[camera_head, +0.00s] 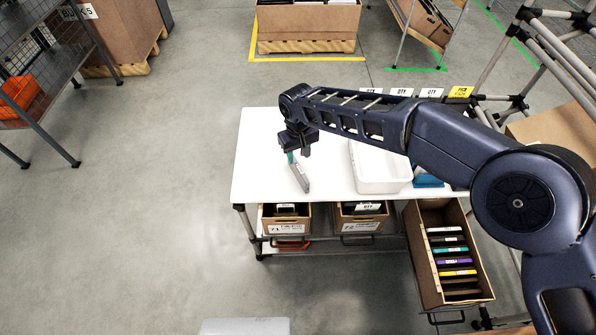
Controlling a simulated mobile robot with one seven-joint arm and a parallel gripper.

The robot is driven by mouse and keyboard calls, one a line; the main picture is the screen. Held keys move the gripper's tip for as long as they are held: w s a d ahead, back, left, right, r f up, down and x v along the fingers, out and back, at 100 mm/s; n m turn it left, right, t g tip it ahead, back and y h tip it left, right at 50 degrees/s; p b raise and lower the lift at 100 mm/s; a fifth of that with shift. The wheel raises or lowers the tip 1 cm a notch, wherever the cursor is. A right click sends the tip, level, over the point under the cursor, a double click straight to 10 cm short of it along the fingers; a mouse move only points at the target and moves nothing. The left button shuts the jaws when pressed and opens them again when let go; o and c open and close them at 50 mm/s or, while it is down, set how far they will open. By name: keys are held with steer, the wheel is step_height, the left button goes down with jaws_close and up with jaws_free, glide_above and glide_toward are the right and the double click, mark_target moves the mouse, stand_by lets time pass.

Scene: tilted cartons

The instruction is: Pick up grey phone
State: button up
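A grey phone (301,178) is at the white table's left part, tilted, just below my gripper (291,157). My gripper points down from the end of my arm, and its fingertips are at the phone's upper end. The fingers are small here and partly hidden, so I cannot tell whether they are closed on the phone. I also cannot tell whether the phone's lower end touches the white table (255,150).
A white bin (382,187) stands on the table right of the phone, with a blue item (428,181) beside it. Labelled cartons (287,226) sit below the front edge. A tilted carton (417,262) holds several coloured items. The table's left side is clear.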

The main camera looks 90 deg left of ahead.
mark_target(298, 165)
step_height(298, 165, down, 9)
steer(key=shift+r, duration=0.2)
jaws_close()
stand_by(0.4)
